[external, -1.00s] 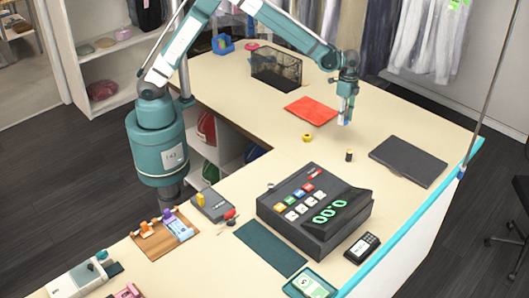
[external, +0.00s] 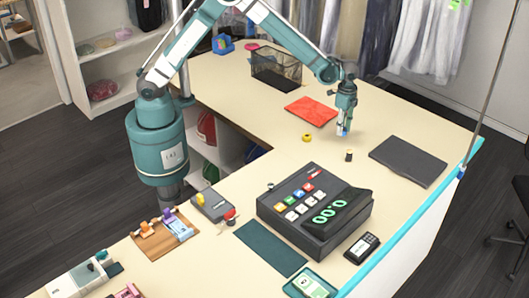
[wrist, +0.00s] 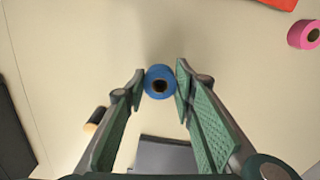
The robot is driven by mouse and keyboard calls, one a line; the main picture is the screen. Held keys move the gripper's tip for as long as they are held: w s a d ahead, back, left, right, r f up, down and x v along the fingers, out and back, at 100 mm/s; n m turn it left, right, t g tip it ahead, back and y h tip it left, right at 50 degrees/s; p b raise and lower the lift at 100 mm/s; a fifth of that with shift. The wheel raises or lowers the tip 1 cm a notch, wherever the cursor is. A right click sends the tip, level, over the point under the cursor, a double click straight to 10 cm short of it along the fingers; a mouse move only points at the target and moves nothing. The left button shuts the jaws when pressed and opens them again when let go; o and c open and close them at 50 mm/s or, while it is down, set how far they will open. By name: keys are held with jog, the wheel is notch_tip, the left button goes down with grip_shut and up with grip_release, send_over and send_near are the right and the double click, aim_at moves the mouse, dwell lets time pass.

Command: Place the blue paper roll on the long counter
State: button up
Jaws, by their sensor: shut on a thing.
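The blue paper roll (wrist: 159,82) is between my gripper's fingertips in the wrist view, its round end and dark core facing the camera. My gripper (external: 343,130) is shut on it and points down at the long counter (external: 400,125). The roll shows as a small blue spot at the fingertips in the external view (external: 340,133). It is close to the counter top; I cannot tell whether it touches.
Near my gripper are a black spool (external: 349,155), a yellow roll (external: 307,138), a red folder (external: 311,111) and a dark flat case (external: 407,161). A pink roll (wrist: 304,34) shows in the wrist view. A cash register (external: 315,210) stands nearer the camera.

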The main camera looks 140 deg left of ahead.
jog(key=shift+f, duration=0.1)
jog(key=shift+f, duration=1.75)
jog(key=shift+f, duration=0.15)
jog(key=o, duration=0.8)
notch_tip(320, 180, up, 12)
jog(key=shift+r, duration=0.2)
